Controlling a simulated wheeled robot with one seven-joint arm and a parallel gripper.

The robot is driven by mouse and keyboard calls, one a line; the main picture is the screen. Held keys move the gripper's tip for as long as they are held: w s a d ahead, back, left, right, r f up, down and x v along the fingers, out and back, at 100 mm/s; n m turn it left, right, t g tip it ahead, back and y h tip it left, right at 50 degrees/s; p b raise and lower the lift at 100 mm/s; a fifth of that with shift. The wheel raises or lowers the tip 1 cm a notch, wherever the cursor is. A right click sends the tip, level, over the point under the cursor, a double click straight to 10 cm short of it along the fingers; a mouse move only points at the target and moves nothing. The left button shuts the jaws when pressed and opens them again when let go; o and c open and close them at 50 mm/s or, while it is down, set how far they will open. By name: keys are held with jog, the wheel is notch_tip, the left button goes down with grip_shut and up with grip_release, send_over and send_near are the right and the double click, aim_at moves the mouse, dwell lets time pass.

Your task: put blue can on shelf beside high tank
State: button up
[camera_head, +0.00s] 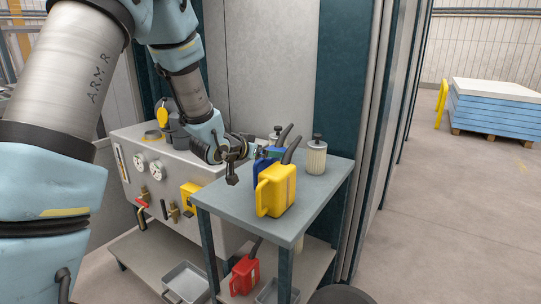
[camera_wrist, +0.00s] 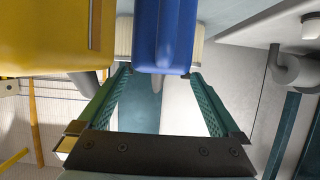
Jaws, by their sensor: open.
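The blue can (camera_head: 262,164) stands on the grey tabletop (camera_head: 318,187), partly hidden behind a yellow can (camera_head: 277,190) in the head view. In the wrist view the blue can (camera_wrist: 165,38) lies straight ahead, at the far ends of the jaws. My gripper (camera_head: 246,160) is open at the left side of the blue can. In the wrist view its two teal fingers (camera_wrist: 160,76) are spread with a clear gap; whether they touch the can I cannot tell. A grey tank-like box with gauges (camera_head: 150,180) stands left of the table.
The yellow can (camera_wrist: 50,38) is close beside the jaws. Pale ribbed canisters (camera_head: 316,157) stand at the table's back. The floor at right is clear up to a blue stack (camera_head: 495,108).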

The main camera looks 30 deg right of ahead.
jog(key=b+v, duration=0.1)
jog(key=v, duration=0.7)
